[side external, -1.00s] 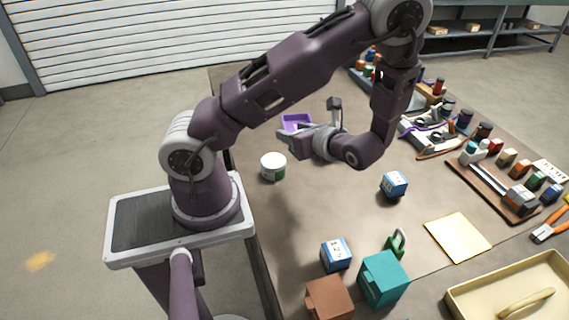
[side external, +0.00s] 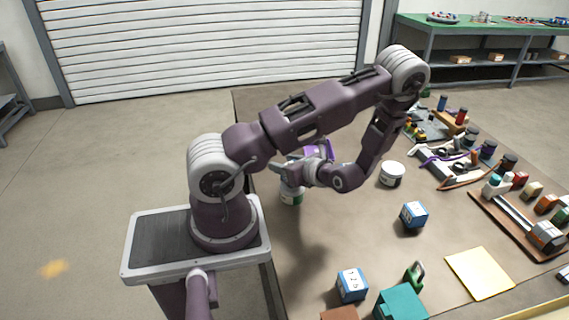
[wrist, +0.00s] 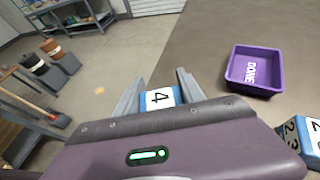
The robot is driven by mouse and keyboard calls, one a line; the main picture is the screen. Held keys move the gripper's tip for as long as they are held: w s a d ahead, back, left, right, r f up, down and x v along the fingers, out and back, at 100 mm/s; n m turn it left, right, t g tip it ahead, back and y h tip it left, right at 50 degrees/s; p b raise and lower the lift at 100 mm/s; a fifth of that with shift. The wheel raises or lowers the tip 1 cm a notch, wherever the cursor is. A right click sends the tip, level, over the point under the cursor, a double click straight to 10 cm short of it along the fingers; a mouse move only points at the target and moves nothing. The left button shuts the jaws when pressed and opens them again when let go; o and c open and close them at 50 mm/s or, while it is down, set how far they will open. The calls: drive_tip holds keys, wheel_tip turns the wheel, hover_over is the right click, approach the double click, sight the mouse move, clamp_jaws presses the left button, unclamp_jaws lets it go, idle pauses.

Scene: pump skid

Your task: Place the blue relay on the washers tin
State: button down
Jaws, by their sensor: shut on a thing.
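My gripper (wrist: 160,95) is shut on a blue block (wrist: 174,97) with a white face marked 4. I cannot tell for sure that this block is the blue relay. In the side external view my gripper (side external: 282,168) is at the left of the table, and the block is not clear there. Another white tin (side external: 392,174) with a dark band stands further right. I cannot read which one is the washers tin.
A purple tray (side external: 320,150) marked DONE, also in the wrist view (wrist: 238,70), lies behind my gripper. Blue-and-white numbered blocks (side external: 413,215) (side external: 352,285) stand on the table. A yellow sheet (side external: 480,273) and racks of small parts (side external: 520,220) are at the right.

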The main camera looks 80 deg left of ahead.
drive_tip(key=shift+f, duration=0.1)
drive_tip(key=c, duration=0.7)
unclamp_jaws()
drive_tip(key=shift+w+d+r, duration=0.15)
drive_tip(key=shift+d+r, duration=0.05)
drive_tip(key=shift+r, duration=0.05)
drive_tip(key=v, duration=1.2)
drive_tip(key=s+d+r+n+t+h, duration=0.3)
drive_tip(key=d+r+n+t+h, duration=0.2)
drive_tip(key=d+r, duration=0.4)
drive_tip(key=s+d+r+n+t+h, duration=0.4)
drive_tip(key=d+r+n+h, duration=0.3)
drive_tip(key=d+r, duration=0.3)
drive_tip(key=shift+s+r+n+t, duration=0.2)
drive_tip(key=shift+r+n+t, duration=0.15)
drive_tip(key=shift+n+t, duration=0.45)
